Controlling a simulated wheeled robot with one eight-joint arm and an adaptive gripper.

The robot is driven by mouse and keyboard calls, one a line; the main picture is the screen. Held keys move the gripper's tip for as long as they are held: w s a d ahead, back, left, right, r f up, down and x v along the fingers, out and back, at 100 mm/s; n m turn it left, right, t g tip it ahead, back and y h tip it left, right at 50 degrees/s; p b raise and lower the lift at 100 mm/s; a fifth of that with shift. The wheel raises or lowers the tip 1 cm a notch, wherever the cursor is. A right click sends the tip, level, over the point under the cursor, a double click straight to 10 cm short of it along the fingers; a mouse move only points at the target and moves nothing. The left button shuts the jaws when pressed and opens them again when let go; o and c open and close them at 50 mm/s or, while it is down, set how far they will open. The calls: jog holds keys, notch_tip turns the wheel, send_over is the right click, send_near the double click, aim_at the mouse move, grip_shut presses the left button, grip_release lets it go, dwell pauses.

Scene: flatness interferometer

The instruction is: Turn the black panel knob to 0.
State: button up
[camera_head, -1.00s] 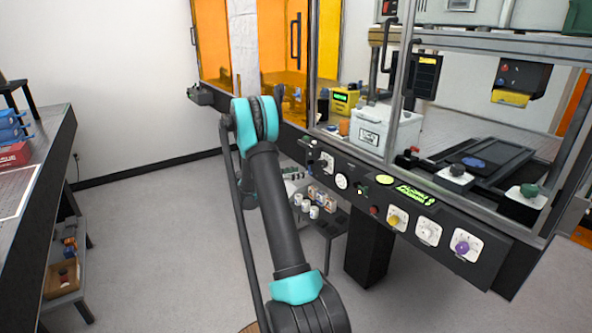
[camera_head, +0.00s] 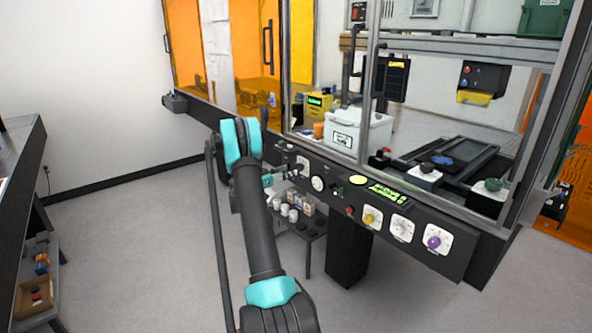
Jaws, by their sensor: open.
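The front panel (camera_head: 330,207) of the interferometer runs across the middle, sloping down to the right. What looks like the black panel knob sits at its left end on a white dial plate (camera_head: 302,165); its pointer and scale are too small to read. My gripper (camera_head: 291,174) is just in front of this dial plate, open, with nothing seen in it. My arm covers part of it, and I cannot tell whether its fingers touch the knob.
A low shelf with small jars stands below. A bench is at far left; the floor between is clear.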

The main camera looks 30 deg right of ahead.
aim_at(297, 168)
jog(key=shift+w+d, duration=0.1)
jog(key=shift+d, duration=2.6)
jog(key=shift+c, duration=0.4)
jog(key=c, duration=1.1)
